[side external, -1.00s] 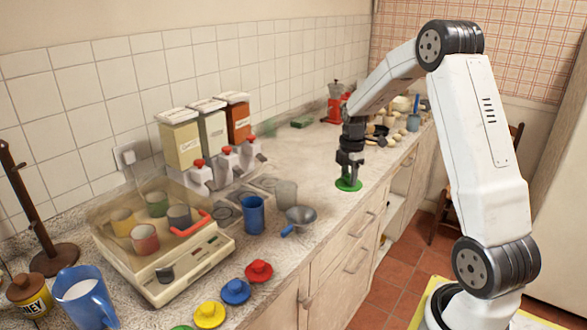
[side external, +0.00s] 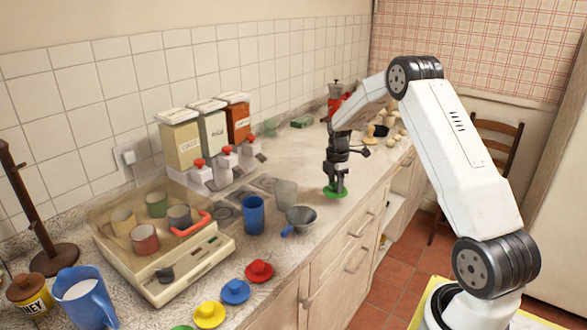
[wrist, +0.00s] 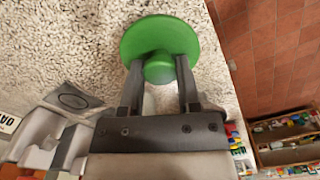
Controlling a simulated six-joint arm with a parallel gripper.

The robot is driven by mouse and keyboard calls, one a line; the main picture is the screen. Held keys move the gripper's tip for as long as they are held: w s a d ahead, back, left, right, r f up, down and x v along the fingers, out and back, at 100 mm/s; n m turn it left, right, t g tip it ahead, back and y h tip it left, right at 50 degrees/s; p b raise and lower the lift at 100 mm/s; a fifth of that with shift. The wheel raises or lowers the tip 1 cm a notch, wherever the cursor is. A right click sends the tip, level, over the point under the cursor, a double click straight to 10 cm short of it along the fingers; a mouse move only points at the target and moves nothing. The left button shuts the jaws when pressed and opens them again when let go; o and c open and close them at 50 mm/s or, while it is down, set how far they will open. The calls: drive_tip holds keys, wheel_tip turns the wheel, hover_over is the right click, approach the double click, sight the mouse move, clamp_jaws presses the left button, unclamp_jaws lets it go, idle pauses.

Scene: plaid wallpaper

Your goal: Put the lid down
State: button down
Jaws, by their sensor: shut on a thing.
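A green round lid (side external: 335,193) with a knob is at my gripper's fingertips, over the counter near its front edge. My gripper (side external: 338,184) points down and is shut on the lid's knob. In the wrist view the lid (wrist: 172,38) shows as a green disc, with its knob between the two fingers of my gripper (wrist: 160,75). Whether the lid touches the counter or hangs just above it I cannot tell. A red lid (side external: 259,271), a blue lid (side external: 235,291) and a yellow lid (side external: 210,315) lie on the counter at the front.
A metal funnel or strainer with a blue handle (side external: 300,218), a glass (side external: 286,194) and a blue cup (side external: 253,215) stand left of my gripper. A clear-covered machine with cups (side external: 150,270) is further left. Bare counter (side external: 290,155) lies behind my gripper.

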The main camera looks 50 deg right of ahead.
sight(334, 192)
drive_tip(key=shift+w+d+f, duration=0.1)
drive_tip(key=shift+w+f, duration=0.1)
drive_tip(key=shift+f, duration=1.6)
drive_tip(key=shift+f, duration=0.15)
drive_tip(key=shift+c, duration=1.6)
unclamp_jaws()
wheel_tip(334, 192, up, 12)
drive_tip(key=shift+r, duration=0.15)
